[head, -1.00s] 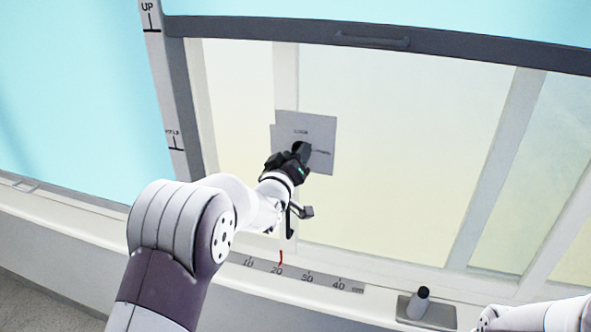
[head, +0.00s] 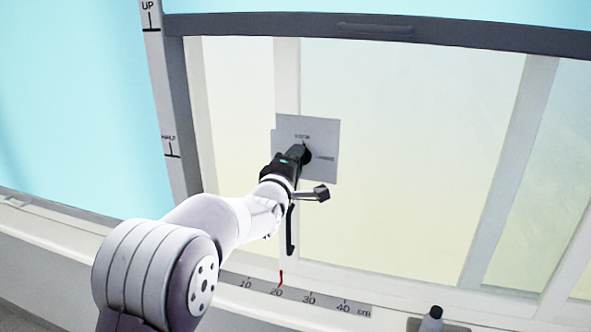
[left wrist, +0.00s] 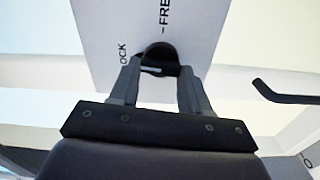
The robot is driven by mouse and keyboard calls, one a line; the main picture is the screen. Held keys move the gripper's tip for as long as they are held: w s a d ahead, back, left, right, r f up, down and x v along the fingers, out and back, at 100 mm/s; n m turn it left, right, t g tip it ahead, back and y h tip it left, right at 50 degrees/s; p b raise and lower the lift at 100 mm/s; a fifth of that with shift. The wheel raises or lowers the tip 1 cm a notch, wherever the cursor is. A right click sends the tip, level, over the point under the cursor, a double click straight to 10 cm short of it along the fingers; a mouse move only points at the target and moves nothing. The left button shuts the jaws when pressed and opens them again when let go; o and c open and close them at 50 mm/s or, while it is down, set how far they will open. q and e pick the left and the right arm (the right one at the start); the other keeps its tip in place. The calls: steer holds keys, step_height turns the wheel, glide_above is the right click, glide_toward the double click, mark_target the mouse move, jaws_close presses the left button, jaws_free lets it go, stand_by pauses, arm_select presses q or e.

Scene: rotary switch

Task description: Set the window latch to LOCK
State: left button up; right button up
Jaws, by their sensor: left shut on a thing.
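A grey square latch plate (head: 322,132) is on the window's upright bar. A round black knob (left wrist: 158,51) sits on the plate. My left gripper (head: 299,154) reaches it from the lower left and is shut on it; its fingers (left wrist: 157,72) lie on either side. The knob's exact pointing direction is hard to tell. My right gripper is not in view.
A dark sash rail (head: 460,40) crosses above the plate, and a dark post (head: 183,110) stands at left. The pane right of the plate is clear.

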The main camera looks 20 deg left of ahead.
arm_select(q)
steer(key=shift+f+n, duration=0.15)
steer(key=shift+n, duration=0.45)
steer(key=shift+b, duration=0.3)
steer(key=o, duration=1.1)
steer(key=shift+c, duration=0.2)
steer(key=shift+s, duration=0.1)
steer(key=s+b, duration=0.4)
steer(key=s, duration=0.8)
steer(key=shift+s+a, duration=0.25)
